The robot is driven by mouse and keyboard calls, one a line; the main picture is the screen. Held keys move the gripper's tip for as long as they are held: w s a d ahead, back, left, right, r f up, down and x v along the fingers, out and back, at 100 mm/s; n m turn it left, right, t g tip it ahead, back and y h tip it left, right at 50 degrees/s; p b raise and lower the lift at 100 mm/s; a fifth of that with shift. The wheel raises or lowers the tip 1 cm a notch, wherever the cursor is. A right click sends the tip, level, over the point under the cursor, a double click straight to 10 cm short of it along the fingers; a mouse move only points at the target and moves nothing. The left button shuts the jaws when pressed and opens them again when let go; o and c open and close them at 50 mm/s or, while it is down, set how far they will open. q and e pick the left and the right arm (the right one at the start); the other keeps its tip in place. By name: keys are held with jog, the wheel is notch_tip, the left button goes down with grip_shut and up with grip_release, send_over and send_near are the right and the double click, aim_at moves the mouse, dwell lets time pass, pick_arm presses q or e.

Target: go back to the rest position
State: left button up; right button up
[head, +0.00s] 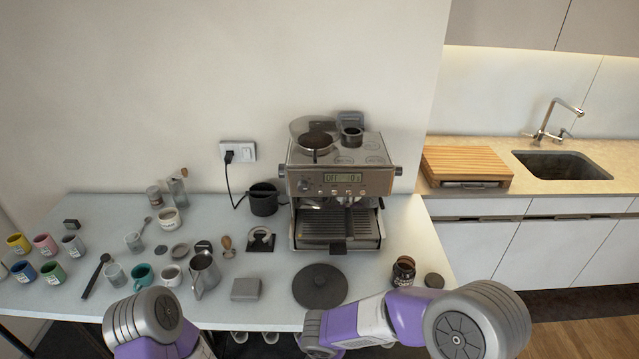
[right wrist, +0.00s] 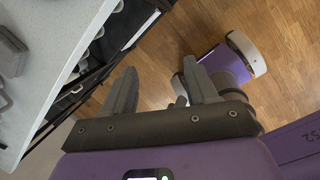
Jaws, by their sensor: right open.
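My right gripper (right wrist: 159,67) shows in the right wrist view with its two grey fingers spread apart. Nothing is between them. It hangs over the wooden floor (right wrist: 150,95), beside the edge of the white table (right wrist: 60,45). In the head view my purple right arm crosses the lower right, in front of the table's front edge, and its fingers are not visible there. A part of my left arm shows at the lower left of the head view. The left gripper itself is out of view.
A coffee machine (head: 338,190) stands on the white table (head: 395,290). Dark frame bars (right wrist: 95,80) run under the table edge. Floor beside it is open.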

jog(key=s+d+f+m+y+b, duration=0.1)
jog(key=s+d+f+m, duration=0.2)
jog(key=f+m, duration=0.4)
jog(key=s+d+f+m+g+y+b, duration=0.1)
jog(key=s+f+m, duration=0.4)
jog(key=m, duration=0.9)
jog(key=s+d+f+m+g+y+b, duration=0.1)
jog(key=s+d+f+m, duration=0.4)
jog(key=f+m, duration=0.5)
jog(key=shift+f+m+y+b, duration=0.3)
jog(key=shift+m+y+b, duration=0.2)
jog(key=shift+y+b, duration=0.25)
